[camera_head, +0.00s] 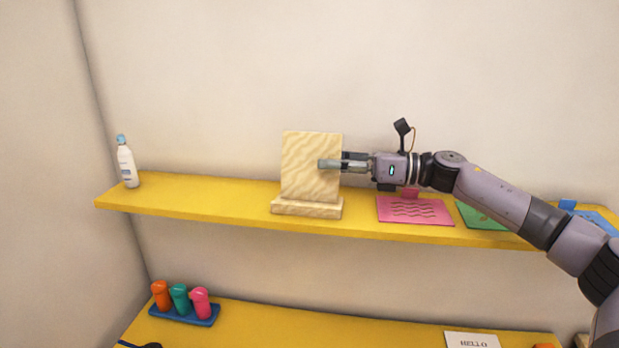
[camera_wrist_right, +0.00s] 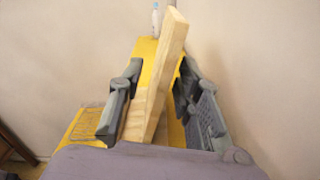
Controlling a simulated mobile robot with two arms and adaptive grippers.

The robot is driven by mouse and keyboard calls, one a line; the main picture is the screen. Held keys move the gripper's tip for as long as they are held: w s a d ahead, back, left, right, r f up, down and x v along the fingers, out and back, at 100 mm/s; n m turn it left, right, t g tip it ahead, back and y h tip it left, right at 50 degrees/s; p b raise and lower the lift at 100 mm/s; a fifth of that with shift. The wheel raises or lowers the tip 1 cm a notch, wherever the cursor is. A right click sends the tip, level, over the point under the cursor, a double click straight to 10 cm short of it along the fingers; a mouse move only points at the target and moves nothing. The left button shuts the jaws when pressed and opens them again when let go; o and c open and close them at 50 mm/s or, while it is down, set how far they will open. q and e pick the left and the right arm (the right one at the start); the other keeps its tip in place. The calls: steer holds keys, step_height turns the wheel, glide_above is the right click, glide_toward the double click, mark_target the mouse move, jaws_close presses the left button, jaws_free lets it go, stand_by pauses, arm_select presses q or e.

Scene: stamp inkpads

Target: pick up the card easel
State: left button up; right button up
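The card easel (camera_head: 310,168) is a pale wooden stand with an upright, slightly leaning panel on a thick foot. It stands on the yellow upper shelf (camera_head: 230,200). My right gripper (camera_head: 333,162) reaches in from the right at the panel's right edge, with one finger in front of the panel. In the right wrist view, the easel (camera_wrist_right: 165,75) rises between the two spread fingers of my right gripper (camera_wrist_right: 160,100). The right finger stands apart from the wood; whether the left finger touches it is unclear. My left gripper is not in view.
A white bottle (camera_head: 127,165) stands at the shelf's left end. A pink card (camera_head: 415,211) and a green card (camera_head: 480,214) lie right of the easel, under my arm. Below, a blue rack (camera_head: 185,315) holds three stamps, and a HELLO card (camera_head: 471,341) lies on the lower surface.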

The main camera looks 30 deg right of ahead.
mark_target(310, 166)
steer(key=p+x, duration=0.2)
steer(key=x, duration=0.2)
steer(key=shift+w+r+p, duration=0.35)
steer(key=shift+r+p, duration=0.05)
steer(key=shift+w+a+f, duration=0.1)
steer(key=shift+a+f, duration=0.05)
steer(key=shift+a, duration=0.1)
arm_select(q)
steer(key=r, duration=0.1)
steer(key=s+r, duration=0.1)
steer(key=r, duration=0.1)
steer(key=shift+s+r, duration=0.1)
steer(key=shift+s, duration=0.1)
arm_select(e)
steer(key=shift+d, duration=0.1)
steer(key=shift+c, duration=0.2)
jaws_close()
